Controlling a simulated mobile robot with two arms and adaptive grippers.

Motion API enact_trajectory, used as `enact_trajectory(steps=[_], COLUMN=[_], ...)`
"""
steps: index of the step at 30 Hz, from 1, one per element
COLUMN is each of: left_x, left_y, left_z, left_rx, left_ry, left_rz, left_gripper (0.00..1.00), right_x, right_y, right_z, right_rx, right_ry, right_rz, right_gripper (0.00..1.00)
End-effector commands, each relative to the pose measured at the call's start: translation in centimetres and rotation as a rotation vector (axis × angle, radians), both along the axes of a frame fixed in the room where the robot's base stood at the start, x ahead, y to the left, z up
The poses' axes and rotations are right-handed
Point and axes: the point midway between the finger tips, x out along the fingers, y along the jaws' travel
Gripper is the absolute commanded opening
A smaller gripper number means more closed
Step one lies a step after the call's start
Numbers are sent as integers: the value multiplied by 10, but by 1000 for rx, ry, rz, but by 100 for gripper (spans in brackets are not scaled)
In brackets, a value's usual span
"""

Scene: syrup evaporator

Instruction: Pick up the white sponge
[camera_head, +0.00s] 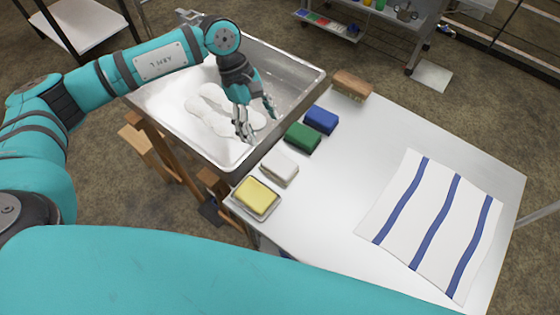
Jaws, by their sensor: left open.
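The white sponge (279,168) lies on the left edge of the metal table (330,200), between a green sponge (303,137) and a yellow sponge (256,195). My left gripper (256,122) is open and empty, pointing down over the near right part of the metal pan. It is up and to the left of the white sponge and apart from it. My right gripper does not show.
The metal pan (310,75) with white foam patches (205,110) adjoins the table. A blue sponge (321,120) and a brown brush (352,85) continue the row. The yellow sponge sits in a small tray. A striped towel (403,220) covers the table's right side. The table's middle is clear.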

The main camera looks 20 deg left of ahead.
Motion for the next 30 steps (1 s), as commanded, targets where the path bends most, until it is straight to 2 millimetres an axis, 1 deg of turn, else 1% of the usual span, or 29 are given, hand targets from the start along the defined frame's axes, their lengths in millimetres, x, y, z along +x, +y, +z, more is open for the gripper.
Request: enact_trajectory(steps=[1, 4, 9, 12, 17, 20, 25, 27, 30], left_x=[-3, -6, -10, -11, -12, -12, -13, -14, -15], left_y=[-4, -13, -26, -31, -35, -38, -45, -49, -51], left_z=[-8, -28, -61, -75, -87, -93, -117, -127, -135], left_rx=[0, -3, -3, -3, -5, -4, -5, -5, -3], left_ry=[6, 6, 5, 3, 2, 3, 5, 4, 2], left_rz=[0, -1, 2, 1, 2, 3, 2, 2, 2], left_gripper=[73, 73, 73, 73, 73, 73, 73, 73, 73], right_x=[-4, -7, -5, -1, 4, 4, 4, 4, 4], right_y=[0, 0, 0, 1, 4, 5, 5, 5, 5], right_z=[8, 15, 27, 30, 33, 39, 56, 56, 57], right_rx=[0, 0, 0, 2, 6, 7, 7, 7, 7], right_ry=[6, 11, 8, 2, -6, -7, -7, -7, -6], right_rz=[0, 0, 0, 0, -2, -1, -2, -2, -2], right_gripper=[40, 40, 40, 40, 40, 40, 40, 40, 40])
